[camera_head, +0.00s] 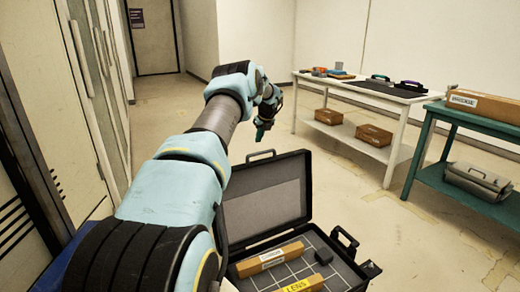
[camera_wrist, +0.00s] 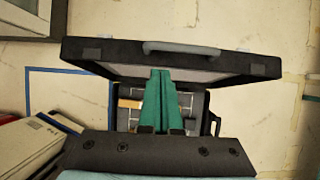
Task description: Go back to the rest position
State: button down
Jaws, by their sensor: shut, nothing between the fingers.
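My gripper (camera_head: 262,131) is held out in front of me, in the air above and beyond an open black case. In the wrist view its green fingers (camera_wrist: 158,100) are pressed together with nothing between them. The case (camera_head: 340,268) has its lid (camera_head: 262,201) raised, and it shows in the wrist view too, with the lid (camera_wrist: 165,61) across the picture behind the fingers. Inside the case lie a tan box (camera_head: 271,257), a box marked LENS (camera_head: 302,285) and a small dark block (camera_head: 323,256). My arm hides part of the case.
A white table (camera_head: 341,92) with colored items and a dark mat stands at the back right, with cardboard boxes (camera_head: 373,135) on its lower shelf. A teal table (camera_head: 438,109) holds a long box (camera_head: 485,105). Lockers line the left. Floor toward the door (camera_head: 152,36) is free.

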jog(key=s+a+r+n+g+h+p, duration=0.1)
jog(key=s+a+r+n, duration=0.1)
jog(key=s+r+n, duration=0.65)
jog(key=s+a+r+n+g+h+p, duration=0.1)
jog(key=s+r+n+p, duration=0.3)
jog(key=s, duration=0.7)
jog(key=s+a+n, duration=0.3)
jog(key=s+n, duration=0.5)
jog(key=s, duration=0.7)
jog(key=s+a+r+n+g, duration=0.1)
jog(key=s+a+n, duration=0.3)
jog(key=s+n, duration=0.5)
jog(key=s, duration=0.6)
jog(key=shift+s+a+r+h, duration=0.15)
jog(key=shift+s+r+h, duration=0.15)
jog(key=shift+s, duration=0.1)
